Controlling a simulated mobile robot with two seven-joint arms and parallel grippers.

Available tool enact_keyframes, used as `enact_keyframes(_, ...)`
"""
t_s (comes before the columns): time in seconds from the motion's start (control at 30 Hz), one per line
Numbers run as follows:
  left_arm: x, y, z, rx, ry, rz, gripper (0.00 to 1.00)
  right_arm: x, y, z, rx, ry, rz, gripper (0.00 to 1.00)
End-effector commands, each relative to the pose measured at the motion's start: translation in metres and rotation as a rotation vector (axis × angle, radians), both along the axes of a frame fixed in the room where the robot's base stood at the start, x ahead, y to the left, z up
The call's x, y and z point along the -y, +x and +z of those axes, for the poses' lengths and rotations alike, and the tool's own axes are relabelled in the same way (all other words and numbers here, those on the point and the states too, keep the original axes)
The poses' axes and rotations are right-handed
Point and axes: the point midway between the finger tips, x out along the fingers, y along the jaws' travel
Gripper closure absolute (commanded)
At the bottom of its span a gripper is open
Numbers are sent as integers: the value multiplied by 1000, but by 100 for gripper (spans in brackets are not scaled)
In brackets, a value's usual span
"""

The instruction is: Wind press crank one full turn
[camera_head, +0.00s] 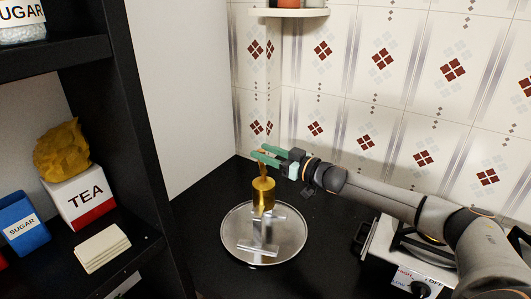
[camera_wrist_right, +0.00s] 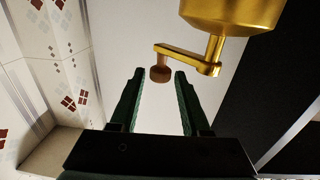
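The press (camera_head: 264,196) has a gold cylinder on a silver stand and stands upright in a round metal tray (camera_head: 233,249). Its gold crank arm shows in the right wrist view (camera_wrist_right: 188,56), ending in a brown knob (camera_wrist_right: 160,74). My right gripper (camera_head: 258,153) reaches in from the right at the top of the press, its green fingers pointing left. In the right wrist view its fingers are apart, with the knob showing between the two tips and a gap on each side. Whether the knob is at finger depth is unclear. My left gripper is not in view.
A dark shelf unit at left holds a TEA box (camera_head: 80,199), a blue SUGAR box (camera_head: 20,222) and a pale stack (camera_head: 102,248). A stove (camera_head: 405,262) stands right of the tray, under my right arm. A small wall shelf (camera_head: 290,12) is above. Dark counter is bare behind the tray.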

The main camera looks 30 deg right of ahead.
Motion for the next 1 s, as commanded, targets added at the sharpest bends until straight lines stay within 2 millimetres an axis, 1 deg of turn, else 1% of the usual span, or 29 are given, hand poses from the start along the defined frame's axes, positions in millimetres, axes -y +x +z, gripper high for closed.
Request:
enact_keyframes(0.03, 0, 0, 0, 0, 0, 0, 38, 0, 0, 0, 0, 0, 0, 60)
enact_keyframes(0.3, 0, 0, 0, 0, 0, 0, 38, 0, 0, 0, 0, 0, 0, 90)
enact_keyframes(0.4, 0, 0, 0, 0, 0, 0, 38, 0, 0, 0, 0, 0, 0, 100)
enact_keyframes(0.77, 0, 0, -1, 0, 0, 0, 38, 0, 0, 0, 0, 0, -4, 100)
enact_keyframes(1.0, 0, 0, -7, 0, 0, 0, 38, 1, -2, -3, -2, 3, -44, 100)
